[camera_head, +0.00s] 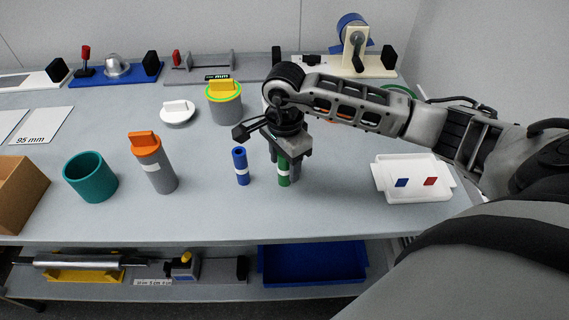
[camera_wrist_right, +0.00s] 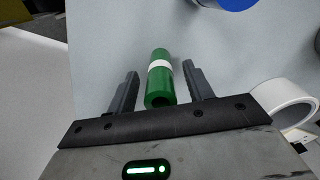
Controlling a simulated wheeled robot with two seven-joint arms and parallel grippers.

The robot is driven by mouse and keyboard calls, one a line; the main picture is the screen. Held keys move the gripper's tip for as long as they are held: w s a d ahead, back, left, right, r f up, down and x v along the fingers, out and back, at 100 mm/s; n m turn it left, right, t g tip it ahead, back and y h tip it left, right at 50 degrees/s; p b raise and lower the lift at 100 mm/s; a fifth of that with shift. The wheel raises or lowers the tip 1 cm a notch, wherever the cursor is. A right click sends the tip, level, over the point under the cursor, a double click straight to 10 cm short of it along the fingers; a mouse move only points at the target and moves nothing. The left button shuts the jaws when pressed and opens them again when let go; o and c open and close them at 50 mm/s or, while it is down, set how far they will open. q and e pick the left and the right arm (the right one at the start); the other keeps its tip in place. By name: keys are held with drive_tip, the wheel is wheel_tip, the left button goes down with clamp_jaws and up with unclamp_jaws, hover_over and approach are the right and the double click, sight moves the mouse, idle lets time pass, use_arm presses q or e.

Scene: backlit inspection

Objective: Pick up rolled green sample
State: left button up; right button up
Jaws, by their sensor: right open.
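The rolled green sample (camera_head: 283,178) stands upright on the grey table, with a white band around it. In the right wrist view the green roll (camera_wrist_right: 159,92) lies between the two fingers, with a visible gap on each side. My right gripper (camera_head: 285,166) reaches down over it from above and hides its upper part; its open fingers (camera_wrist_right: 161,75) also show in the wrist view. My left gripper is not in view.
A blue roll (camera_head: 241,166) stands close to the left of the green one. An orange-capped grey cylinder (camera_head: 157,168) and a teal cup (camera_head: 91,177) stand further left. A white tray (camera_head: 432,195) with blue and red squares is at right.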

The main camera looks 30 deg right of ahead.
wheel_tip(320, 180, down, 2)
drive_tip(key=shift+f, duration=0.25)
drive_tip(key=c, duration=1)
drive_tip(key=shift+c, duration=0.2)
